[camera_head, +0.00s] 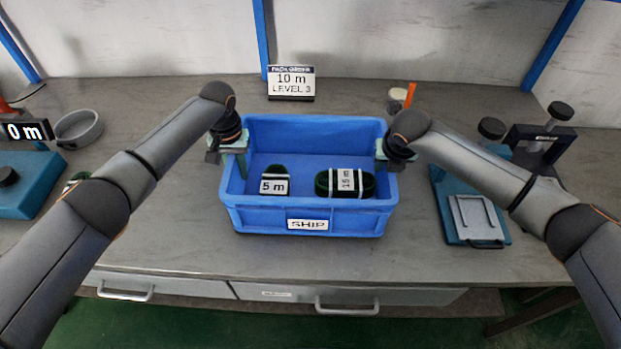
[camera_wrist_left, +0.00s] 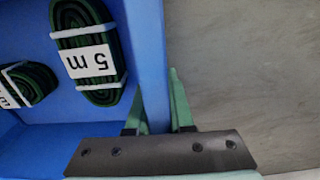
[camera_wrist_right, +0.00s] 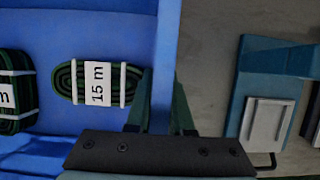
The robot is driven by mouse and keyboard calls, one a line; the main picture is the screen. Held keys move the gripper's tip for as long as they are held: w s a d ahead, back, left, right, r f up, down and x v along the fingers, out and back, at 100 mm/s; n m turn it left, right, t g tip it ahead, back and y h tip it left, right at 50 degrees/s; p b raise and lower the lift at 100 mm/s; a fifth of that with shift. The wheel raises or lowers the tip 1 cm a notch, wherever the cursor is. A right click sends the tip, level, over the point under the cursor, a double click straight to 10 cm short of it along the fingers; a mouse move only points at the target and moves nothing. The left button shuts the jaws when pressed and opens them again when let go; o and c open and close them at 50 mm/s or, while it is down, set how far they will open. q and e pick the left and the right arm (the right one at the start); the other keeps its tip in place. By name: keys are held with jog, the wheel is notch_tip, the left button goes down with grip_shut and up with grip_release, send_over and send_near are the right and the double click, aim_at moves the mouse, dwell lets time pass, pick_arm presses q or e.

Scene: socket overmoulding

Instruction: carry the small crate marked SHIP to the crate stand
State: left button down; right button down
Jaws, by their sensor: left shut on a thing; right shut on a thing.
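The blue crate marked SHIP (camera_head: 262,222) is on or just above the grey bench, at the middle of the head view; I cannot tell whether it touches. It holds a coil labelled 5 m (camera_head: 275,182) and a coil labelled 15 m (camera_head: 345,183). My left gripper (camera_head: 236,160) is shut on the crate's left wall; the left wrist view shows its fingers (camera_wrist_left: 158,115) on both sides of that wall. My right gripper (camera_head: 390,162) is shut on the right wall, and its fingers (camera_wrist_right: 160,115) straddle it in the right wrist view. No crate stand is identifiable in view.
A sign reading 10 m LEVEL 3 (camera_head: 291,83) stands behind the crate. A teal fixture with a grey plate (camera_head: 473,217) is to the right. A teal device with a display (camera_head: 25,180) and a round grey dish (camera_head: 79,129) are to the left. Drawers (camera_head: 346,297) are below the bench's front edge.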

jog(key=shift+r+p, duration=2.25)
jog(key=shift+r, duration=0.2)
jog(key=shift+w, duration=0.1)
